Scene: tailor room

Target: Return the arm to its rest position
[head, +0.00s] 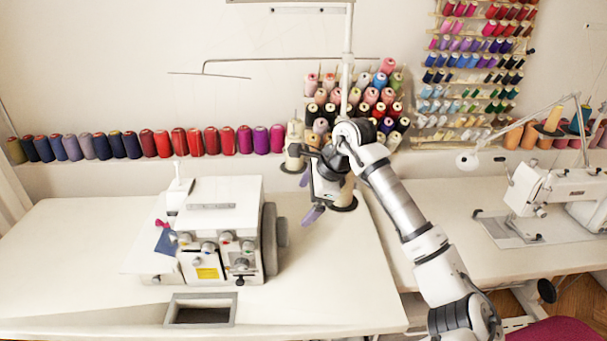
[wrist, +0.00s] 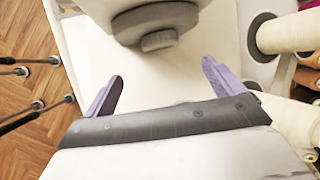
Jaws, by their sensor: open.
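My gripper (head: 308,197) is raised above the right part of the left table, between the serger and the thread cones at the back. Its purple fingers are spread apart with nothing between them, as the wrist view (wrist: 160,88) also shows. My arm reaches up from the lower right, bent at the top near the thread rack. In the wrist view, the serger's grey handwheel (wrist: 157,25) is just beyond the fingertips, and I see no contact.
The white serger (head: 222,225) stands left of my gripper on the white table (head: 330,290). Thread cones (head: 295,146) stand close behind the gripper. A sewing machine (head: 555,190) stands on the right table. The front right of the left table is clear.

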